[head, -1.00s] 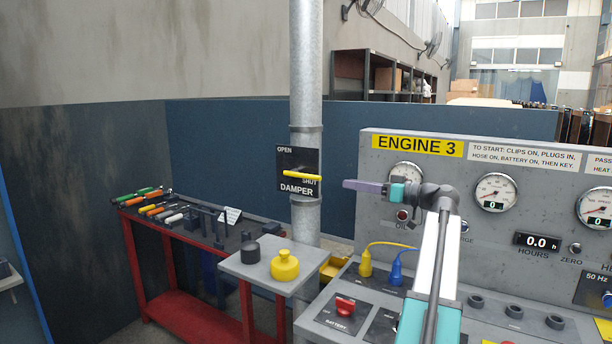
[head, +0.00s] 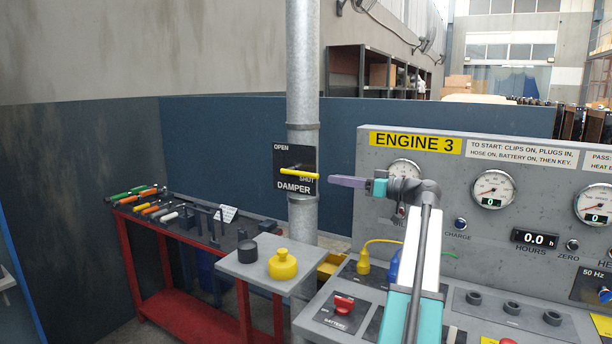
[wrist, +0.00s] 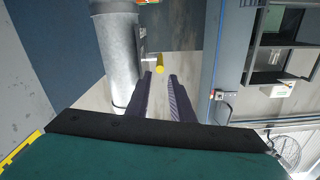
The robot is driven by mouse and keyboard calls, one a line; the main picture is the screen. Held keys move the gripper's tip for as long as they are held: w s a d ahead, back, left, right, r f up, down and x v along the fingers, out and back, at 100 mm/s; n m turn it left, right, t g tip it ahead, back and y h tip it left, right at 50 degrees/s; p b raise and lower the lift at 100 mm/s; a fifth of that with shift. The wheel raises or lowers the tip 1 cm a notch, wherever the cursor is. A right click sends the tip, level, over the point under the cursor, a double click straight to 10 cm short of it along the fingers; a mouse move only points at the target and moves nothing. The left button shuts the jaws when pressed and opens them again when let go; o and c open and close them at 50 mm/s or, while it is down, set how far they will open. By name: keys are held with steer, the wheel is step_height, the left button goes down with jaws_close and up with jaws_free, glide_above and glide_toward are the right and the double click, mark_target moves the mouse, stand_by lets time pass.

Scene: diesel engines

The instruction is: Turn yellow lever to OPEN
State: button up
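The yellow lever (head: 299,173) sits on the black damper plate (head: 293,187) on the grey vertical pipe. It lies nearly level, its free end pointing right by the word SHUT; OPEN is at the plate's upper left. My gripper (head: 331,181) is just right of the lever's free end in the head view, with a small gap seen between them. In the wrist view my gripper (wrist: 160,76) has its two dark fingers apart with nothing held. The lever's yellow end (wrist: 160,69) shows between and just beyond the fingertips.
The pipe (wrist: 121,60) stands close beside the left finger in the wrist view. The Engine 3 panel (head: 480,155) is behind and right of my arm. Below are a small grey shelf (head: 235,266) with a yellow knobbed object (head: 283,265) and a red tool bench (head: 190,316).

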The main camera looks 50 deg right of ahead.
mark_target(307, 175)
steer(key=p+x, duration=0.2)
steer(key=x, duration=0.9)
steer(key=shift+w+a+p, duration=0.1)
steer(key=shift+w+p, duration=0.25)
steer(key=shift+p, duration=0.05)
